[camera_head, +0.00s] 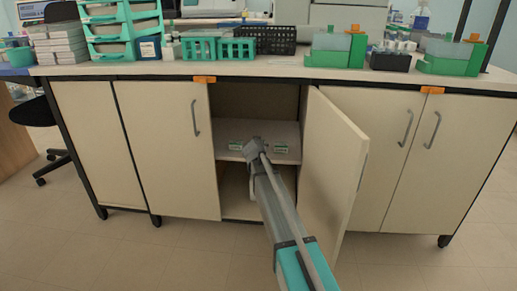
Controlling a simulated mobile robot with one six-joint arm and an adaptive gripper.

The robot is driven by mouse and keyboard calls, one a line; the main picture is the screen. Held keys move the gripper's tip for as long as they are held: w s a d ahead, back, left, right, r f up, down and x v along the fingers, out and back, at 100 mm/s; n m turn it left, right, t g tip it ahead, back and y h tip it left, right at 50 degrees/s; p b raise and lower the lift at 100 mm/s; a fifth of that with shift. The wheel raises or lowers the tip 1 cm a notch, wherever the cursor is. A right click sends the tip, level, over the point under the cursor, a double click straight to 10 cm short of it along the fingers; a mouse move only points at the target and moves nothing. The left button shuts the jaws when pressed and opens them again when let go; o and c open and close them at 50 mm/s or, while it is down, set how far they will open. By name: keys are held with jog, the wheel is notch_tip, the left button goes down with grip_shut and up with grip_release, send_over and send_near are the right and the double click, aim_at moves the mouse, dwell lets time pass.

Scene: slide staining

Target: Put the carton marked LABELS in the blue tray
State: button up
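The cupboard's right middle door (334,165) stands open. I cannot pick out a blue tray for certain; a blue surface (17,70) shows at the far left edge.
The open door stands close to the right of my arm. The worktop (275,68) above holds teal racks (238,48), a black basket (270,39), green-based bottles (335,53) and stacked boxes (57,45). The other doors are shut. The floor in front is clear.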

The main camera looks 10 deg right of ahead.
jog(key=shift+f, duration=0.25)
jog(key=o, duration=0.8)
jog(key=p+v, duration=0.5)
jog(key=v, duration=0.9)
jog(key=shift+w+r, duration=0.1)
jog(key=shift+r, duration=0.05)
dwell(0.4)
jog(key=s+d+f+n+g+y, duration=0.1)
jog(key=s+f+g, duration=0.2)
jog(key=s, duration=0.8)
jog(key=s+d+f+n+g+y, duration=0.1)
jog(key=s+f+g, duration=0.3)
jog(key=s, duration=0.7)
jog(key=s+d+f+n+g+y, duration=0.1)
jog(key=s+f+g, duration=0.3)
jog(key=s, duration=0.8)
jog(key=shift+d+f+g, duration=0.25)
jog(key=shift+d+g, duration=0.25)
jog(key=shift+g, duration=0.5)
